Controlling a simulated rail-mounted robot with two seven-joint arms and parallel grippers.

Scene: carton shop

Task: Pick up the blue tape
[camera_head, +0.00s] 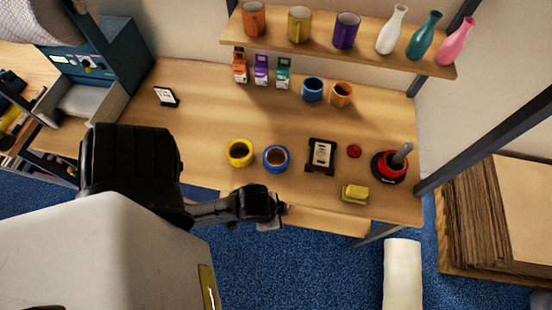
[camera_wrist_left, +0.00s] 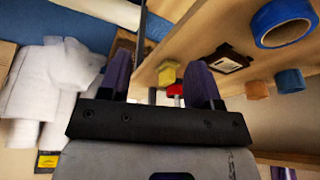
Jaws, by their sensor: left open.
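The blue tape (camera_head: 267,163) is a thick ring lying flat near the front edge of the workbench, just right of the yellow tape (camera_head: 230,155). In the left wrist view the blue tape (camera_wrist_left: 263,18) shows at the upper right, cut by the top edge. My left gripper (camera_head: 285,208) is in front of the bench edge, apart from the tape and nearer to me. In the wrist view the left gripper (camera_wrist_left: 160,72) has two dark fingers spread wide with nothing between them. My right gripper is not in view.
On the workbench (camera_head: 200,110), a framed card (camera_head: 321,155), a yellow block (camera_head: 355,194) and a red-and-black holder (camera_head: 388,167) stand to the right. A shelf (camera_head: 370,57) with mugs and vases overhangs the back.

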